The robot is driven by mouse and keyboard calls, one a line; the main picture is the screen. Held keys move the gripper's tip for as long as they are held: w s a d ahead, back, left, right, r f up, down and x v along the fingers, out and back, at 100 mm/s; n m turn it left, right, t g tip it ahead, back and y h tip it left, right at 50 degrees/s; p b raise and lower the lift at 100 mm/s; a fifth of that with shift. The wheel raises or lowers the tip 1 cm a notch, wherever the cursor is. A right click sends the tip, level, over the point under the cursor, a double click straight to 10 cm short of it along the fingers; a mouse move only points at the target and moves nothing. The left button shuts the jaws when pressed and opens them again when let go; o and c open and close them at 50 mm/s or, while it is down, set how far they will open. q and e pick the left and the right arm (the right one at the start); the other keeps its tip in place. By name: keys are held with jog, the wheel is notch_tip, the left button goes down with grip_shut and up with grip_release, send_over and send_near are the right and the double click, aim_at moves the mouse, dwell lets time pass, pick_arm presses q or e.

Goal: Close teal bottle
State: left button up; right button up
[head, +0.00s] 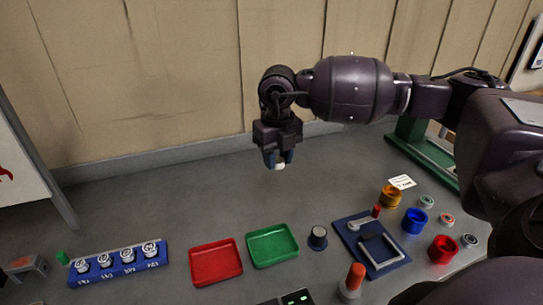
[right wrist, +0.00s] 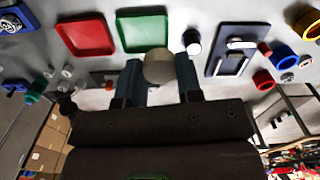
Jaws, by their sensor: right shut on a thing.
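My right gripper (head: 279,162) is raised above the bench, pointing down. It is shut on a small whitish round piece, probably a cap (head: 280,167), which also shows between the fingers in the right wrist view (right wrist: 159,67). A small teal-green cylinder (head: 62,257), probably the teal bottle, stands at the far left of the head view, beside a blue rack (head: 128,265). In the right wrist view a teal cylinder (right wrist: 36,89) shows at the left with a dark opening. My gripper is well apart from it. My left gripper is not in view.
A red tray (head: 215,276) and a green tray (head: 272,262) lie mid-bench. Several white-topped bottles stand in the rack. A dark cup (head: 317,238), a blue plate with a handle (head: 352,240) and coloured rings lie to the right. The bench behind the trays is clear.

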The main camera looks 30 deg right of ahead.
jog(key=n, duration=0.2)
jog(key=a+f+n, duration=0.1)
jog(key=n, duration=0.2)
jog(key=shift+s+a+f+n, duration=0.15)
jog(key=shift+a+f+n, duration=0.15)
jog(key=shift+f, duration=0.05)
jog(key=s+a+f+n, duration=0.1)
jog(key=a+f+n, duration=0.2)
jog(key=n, duration=1.2)
jog(key=s+a+f+n, duration=0.2)
jog(key=a+f+n, duration=0.2)
jog(key=n, duration=1.2)
jog(key=shift+a+f+n, duration=0.2)
jog(key=shift+a+n, duration=0.1)
jog(key=shift+a, duration=0.85)
jog(key=shift+s, duration=0.1)
